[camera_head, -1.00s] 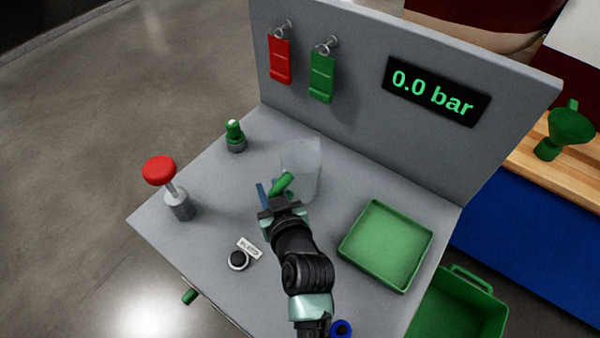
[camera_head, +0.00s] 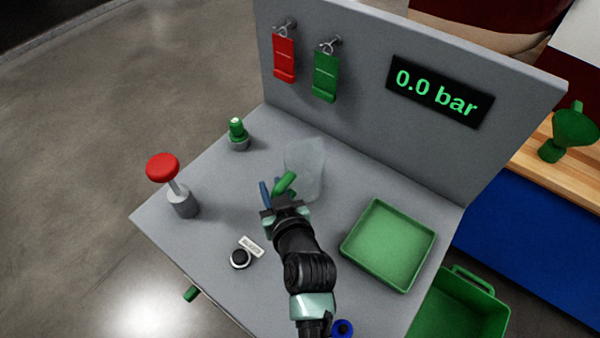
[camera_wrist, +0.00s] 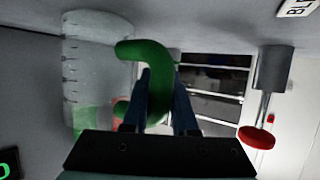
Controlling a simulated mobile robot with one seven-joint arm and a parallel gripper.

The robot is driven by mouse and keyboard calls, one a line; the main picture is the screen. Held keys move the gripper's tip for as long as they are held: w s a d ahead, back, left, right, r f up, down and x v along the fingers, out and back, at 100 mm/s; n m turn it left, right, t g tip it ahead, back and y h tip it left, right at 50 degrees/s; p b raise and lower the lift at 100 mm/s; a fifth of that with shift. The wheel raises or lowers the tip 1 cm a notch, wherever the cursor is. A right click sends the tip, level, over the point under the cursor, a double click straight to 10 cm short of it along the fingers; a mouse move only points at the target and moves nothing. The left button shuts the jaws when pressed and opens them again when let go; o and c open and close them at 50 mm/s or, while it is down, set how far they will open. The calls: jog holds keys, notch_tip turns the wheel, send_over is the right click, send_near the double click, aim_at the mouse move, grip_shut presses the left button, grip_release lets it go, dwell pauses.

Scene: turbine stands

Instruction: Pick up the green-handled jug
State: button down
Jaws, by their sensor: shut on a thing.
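The jug (camera_head: 307,168) is a clear, translucent vessel with a green handle (camera_head: 285,183), standing near the middle of the grey stand. In the wrist view the jug body (camera_wrist: 97,70) is at the left, with its green handle (camera_wrist: 150,55) between my fingers. My gripper (camera_head: 276,190) is shut on the handle, with its blue fingers on either side of it; they also show in the wrist view (camera_wrist: 160,100). I cannot tell whether the jug's base touches the stand.
A green tray (camera_head: 345,250) lies to the right. A red mushroom knob (camera_head: 163,167) and a green-topped fitting (camera_head: 237,132) stand to the left. A black button (camera_head: 240,259) is near the front. The back panel (camera_head: 365,125) rises behind the jug.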

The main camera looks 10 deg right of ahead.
notch_tip(320, 180, up, 10)
jog(key=shift+p, duration=0.45)
jog(key=c, duration=1.2)
grip_release()
grip_shut()
